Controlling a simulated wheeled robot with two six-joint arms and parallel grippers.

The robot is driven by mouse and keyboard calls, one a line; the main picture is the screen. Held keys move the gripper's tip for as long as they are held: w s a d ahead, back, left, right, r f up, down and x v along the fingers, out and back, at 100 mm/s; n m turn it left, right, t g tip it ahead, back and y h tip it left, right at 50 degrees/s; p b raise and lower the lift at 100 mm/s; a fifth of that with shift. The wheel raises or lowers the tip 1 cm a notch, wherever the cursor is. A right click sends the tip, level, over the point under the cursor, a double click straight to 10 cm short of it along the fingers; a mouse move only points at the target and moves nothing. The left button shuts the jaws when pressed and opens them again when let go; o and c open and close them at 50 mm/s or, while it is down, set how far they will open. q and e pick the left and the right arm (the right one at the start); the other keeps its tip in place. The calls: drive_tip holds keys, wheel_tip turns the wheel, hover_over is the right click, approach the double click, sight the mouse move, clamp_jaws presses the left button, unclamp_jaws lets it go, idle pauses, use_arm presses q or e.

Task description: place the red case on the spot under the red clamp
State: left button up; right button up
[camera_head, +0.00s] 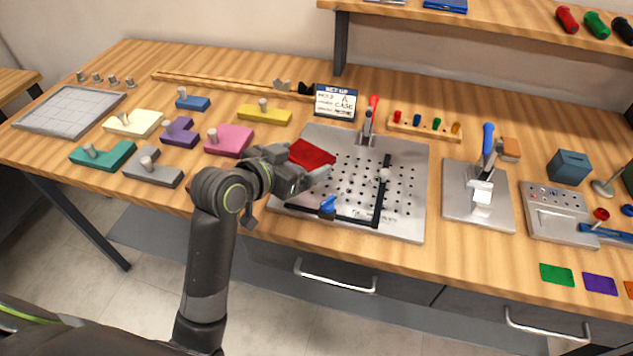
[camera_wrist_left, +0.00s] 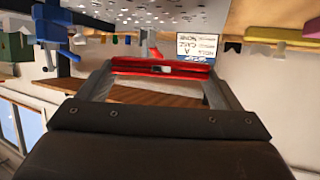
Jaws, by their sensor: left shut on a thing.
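The red case (camera_head: 311,154) is in my left gripper (camera_head: 308,174), held over the left part of the perforated metal plate (camera_head: 405,214) in the head view. In the left wrist view the red case (camera_wrist_left: 160,68) spans between the two fingers of my left gripper (camera_wrist_left: 160,85), which are shut on it. The red clamp (camera_head: 371,114) stands at the back edge of the plate, behind and to the right of the case. The spot under the clamp cannot be made out clearly. My right gripper is not in view.
Black rails (camera_head: 383,190) and a blue-handled clamp (camera_head: 328,207) sit on the plate. A set-up sign (camera_head: 336,102) stands behind it. Coloured knobbed blocks (camera_head: 229,140) lie left. A blue-handled press (camera_head: 487,150) stands right.

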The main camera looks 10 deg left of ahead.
use_arm(q)
drive_tip(key=shift+f+b, duration=0.3)
drive_tip(key=shift+f, duration=2.65)
drive_tip(key=shift+f, duration=0.15)
drive_tip(key=o, duration=0.8)
